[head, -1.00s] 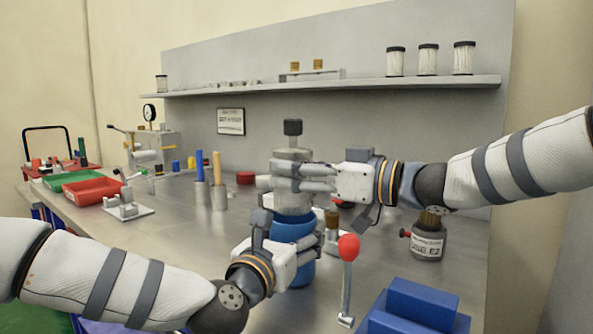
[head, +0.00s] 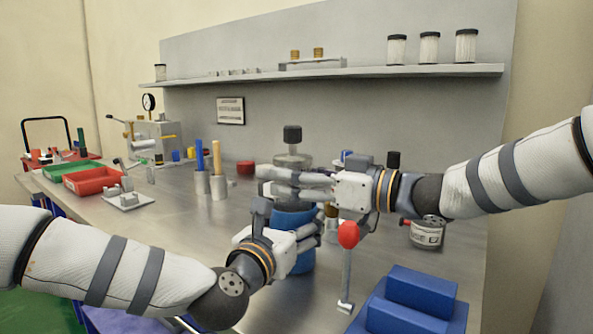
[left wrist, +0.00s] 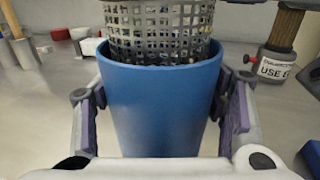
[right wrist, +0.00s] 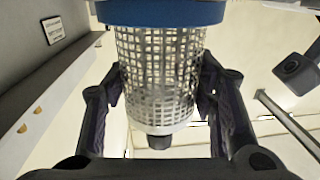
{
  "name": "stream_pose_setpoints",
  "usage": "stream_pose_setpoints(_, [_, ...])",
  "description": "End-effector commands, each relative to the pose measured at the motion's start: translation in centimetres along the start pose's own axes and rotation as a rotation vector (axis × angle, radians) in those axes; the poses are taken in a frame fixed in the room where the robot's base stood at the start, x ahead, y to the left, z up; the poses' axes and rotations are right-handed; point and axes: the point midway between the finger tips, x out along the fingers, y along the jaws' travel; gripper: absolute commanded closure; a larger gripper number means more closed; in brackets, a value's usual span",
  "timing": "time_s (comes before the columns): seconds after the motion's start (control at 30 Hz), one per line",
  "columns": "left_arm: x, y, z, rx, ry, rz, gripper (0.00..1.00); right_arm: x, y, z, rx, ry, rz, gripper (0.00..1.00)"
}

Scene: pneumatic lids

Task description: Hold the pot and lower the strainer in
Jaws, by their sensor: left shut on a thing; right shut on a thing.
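The blue pot (head: 302,266) stands upright on the bench; it also shows in the left wrist view (left wrist: 160,110). My left gripper (head: 287,226) is shut on the pot's sides, one finger on each side. The strainer (head: 292,160) is a grey perforated metal cylinder with a black knob (head: 292,134) on top. My right gripper (head: 270,182) is shut around it, above the pot. In the left wrist view the strainer (left wrist: 158,20) is upright, with its lower end inside the pot's mouth. In the right wrist view the pot's rim hides the strainer's (right wrist: 160,75) lower end.
Blue blocks (head: 420,292) lie at the front right, and a labelled canister (head: 427,234) stands behind. Holders (head: 218,186) and red tray (head: 92,181) are to the left.

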Motion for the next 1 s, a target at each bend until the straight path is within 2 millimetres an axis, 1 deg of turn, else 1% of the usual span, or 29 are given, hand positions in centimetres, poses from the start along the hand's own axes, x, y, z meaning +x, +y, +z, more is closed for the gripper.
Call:
stream_pose_setpoints(0.7, [0.0,0.0,0.1,0.000,-0.001,0.000,0.66,0.0,0.0,2.9,-0.001,0.000,0.000,0.82])
stream_pose_setpoints(0.73, [0.0,0.0,0.1,0.000,-0.001,0.000,0.66,0.0,0.0,2.9,-0.001,0.000,0.000,0.44])
stream_pose_setpoints(0.77, [0.0,0.0,0.1,0.000,-0.001,0.000,0.66,0.0,0.0,2.9,-0.001,0.000,0.000,0.37])
stream_pose_setpoints(0.8, [0.0,0.0,0.1,0.000,-0.001,0.000,0.66,0.0,0.0,2.9,-0.001,0.000,0.000,0.28])
stream_pose_setpoints(0.83, [0.0,0.0,0.1,0.000,-0.001,0.000,0.65,0.0,0.0,2.9,-0.001,0.000,0.000,0.25])
stream_pose_setpoints(1.0, [0.0,0.0,0.1,0.000,-0.001,0.000,0.65,0.0,0.0,2.9,-0.001,-0.001,0.000,0.25])
